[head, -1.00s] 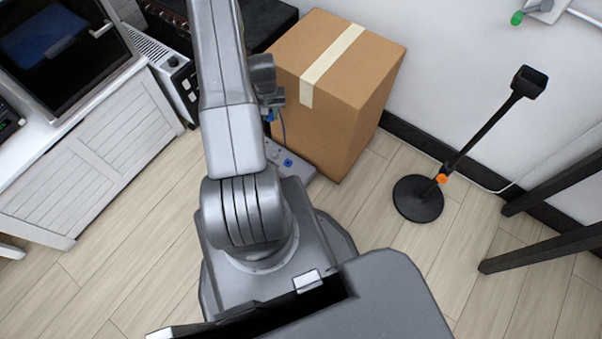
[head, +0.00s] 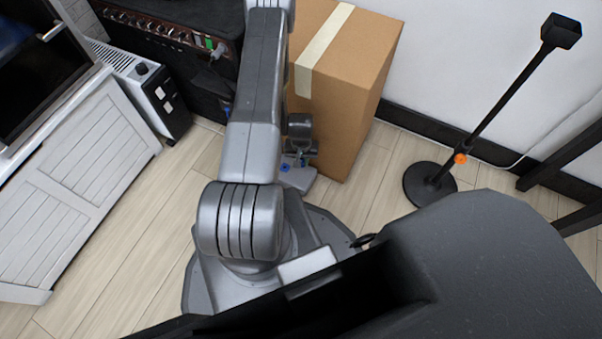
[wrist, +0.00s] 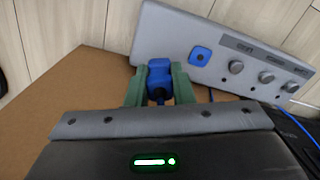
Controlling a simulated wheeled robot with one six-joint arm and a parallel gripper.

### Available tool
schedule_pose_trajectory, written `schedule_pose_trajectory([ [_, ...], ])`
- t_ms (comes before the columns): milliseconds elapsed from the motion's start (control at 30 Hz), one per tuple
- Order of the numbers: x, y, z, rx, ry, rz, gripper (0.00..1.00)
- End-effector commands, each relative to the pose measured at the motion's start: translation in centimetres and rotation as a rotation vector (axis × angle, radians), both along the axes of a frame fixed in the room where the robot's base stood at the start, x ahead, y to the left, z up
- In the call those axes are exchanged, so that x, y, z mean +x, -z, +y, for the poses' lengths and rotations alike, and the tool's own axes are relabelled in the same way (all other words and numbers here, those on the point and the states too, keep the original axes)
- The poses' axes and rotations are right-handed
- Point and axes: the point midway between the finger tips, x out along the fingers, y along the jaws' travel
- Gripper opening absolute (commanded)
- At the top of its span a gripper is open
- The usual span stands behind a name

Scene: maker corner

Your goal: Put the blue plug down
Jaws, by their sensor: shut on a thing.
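The blue plug (wrist: 160,67) is between the two green fingers of my gripper (wrist: 157,82) in the wrist view. The gripper is shut on it. Just beyond it lies a grey panel (wrist: 166,32) with a blue socket (wrist: 200,56) and several knobs; the plug appears apart from that socket. In the head view, my arm hides the held plug and most of the gripper. The panel (head: 301,180) shows low beside the arm, with its blue socket (head: 285,167).
A cardboard box (head: 345,90) stands right behind the panel. A black amplifier (head: 170,60) and a white heater (head: 135,75) stand at the left. A black stand (head: 430,187) is at the right. A blue cable (wrist: 300,128) runs at the right in the wrist view. Floor is clear at left.

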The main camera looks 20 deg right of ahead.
Motion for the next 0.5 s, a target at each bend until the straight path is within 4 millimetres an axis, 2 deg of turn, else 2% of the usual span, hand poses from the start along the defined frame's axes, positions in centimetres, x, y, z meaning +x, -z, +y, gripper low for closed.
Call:
schedule_pose_trajectory([
  [33, -0.1, 1.4, 0.1, 0.001, 0.0, 0.003, 0.0],
  [100, -0.1, 2.8, 0.1, 0.001, 0.0, 0.003, 0.0],
  [367, 0.0, 5.6, 0.0, 0.001, -0.001, 0.0, 0.0],
  [500, 0.0, 7.7, 0.1, 0.001, -0.001, 0.0, 0.0],
])
